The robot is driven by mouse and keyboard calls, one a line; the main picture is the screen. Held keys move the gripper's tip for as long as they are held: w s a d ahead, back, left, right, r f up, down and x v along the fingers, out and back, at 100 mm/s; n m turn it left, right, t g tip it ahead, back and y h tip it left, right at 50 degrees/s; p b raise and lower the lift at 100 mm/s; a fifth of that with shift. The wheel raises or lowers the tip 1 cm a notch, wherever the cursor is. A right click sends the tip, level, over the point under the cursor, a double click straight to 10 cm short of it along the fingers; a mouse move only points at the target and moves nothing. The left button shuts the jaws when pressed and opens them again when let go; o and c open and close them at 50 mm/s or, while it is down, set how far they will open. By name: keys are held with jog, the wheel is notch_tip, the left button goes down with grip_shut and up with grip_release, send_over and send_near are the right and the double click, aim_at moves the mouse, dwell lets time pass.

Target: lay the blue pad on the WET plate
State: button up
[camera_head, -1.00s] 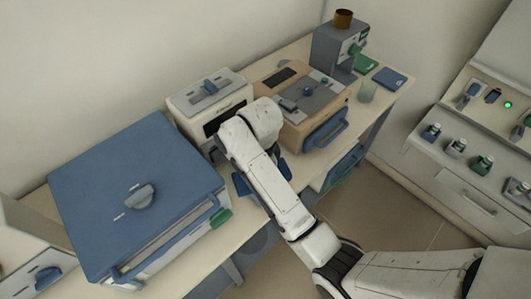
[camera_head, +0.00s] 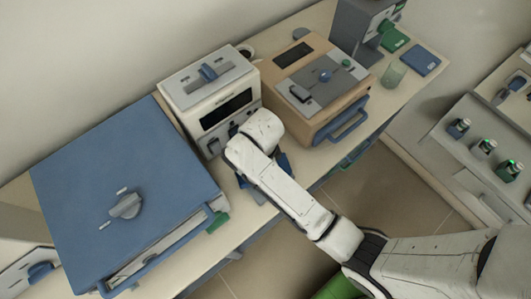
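My arm reaches over the bench's front edge, and its white wrist hides most of my gripper (camera_head: 262,172); I cannot see whether the fingers are open or shut. Dark blue pieces (camera_head: 285,163) show on both sides of the wrist, low by the bench; I cannot tell whether they are the blue pad or something else. At the bench's far right end lie two flat squares, a blue one (camera_head: 421,61) and a green one (camera_head: 394,40), each with small pale lettering too small to read. I cannot pick out which plate is marked WET.
A large blue-topped furnace (camera_head: 125,180) stands at left, a white furnace (camera_head: 208,85) behind my wrist, and a tan one (camera_head: 315,85) to its right. A grey device (camera_head: 360,28) and a greenish glass (camera_head: 393,74) stand near the squares. A side counter (camera_head: 480,135) holds small bottles.

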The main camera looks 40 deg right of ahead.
jog(key=shift+f, duration=0.1)
jog(key=o, duration=1)
jog(key=shift+o, duration=0.2)
